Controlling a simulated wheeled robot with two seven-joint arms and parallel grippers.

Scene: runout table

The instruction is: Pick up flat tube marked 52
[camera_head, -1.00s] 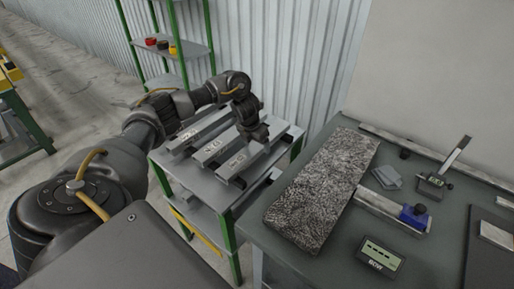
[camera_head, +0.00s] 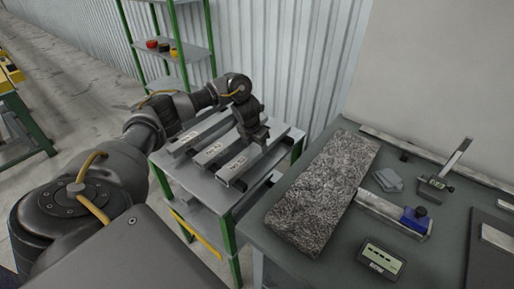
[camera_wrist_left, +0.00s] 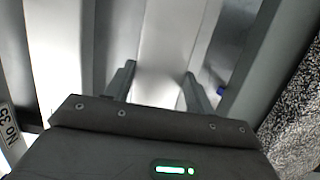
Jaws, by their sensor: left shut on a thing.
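Three long pale grey tubes lie side by side on the small green-legged table: a left tube (camera_head: 200,132), a middle tube (camera_head: 213,151) and a right tube (camera_head: 239,168). Each has a small label near its front end, too small to read in the head view. My left gripper (camera_head: 257,137) is over the rear part of the right tube and shut on it. In the left wrist view the fingers (camera_wrist_left: 160,88) stand on either side of this tube (camera_wrist_left: 166,45). A label at the left there reads No 35. No 52 is not readable. My right gripper is not in view.
The small table (camera_head: 203,184) stands beside a dark workbench (camera_head: 345,240). On the workbench are a speckled slab (camera_head: 325,190), a blue-ended tool (camera_head: 414,220) and a display box (camera_head: 381,259). A green shelf (camera_head: 190,50) stands behind.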

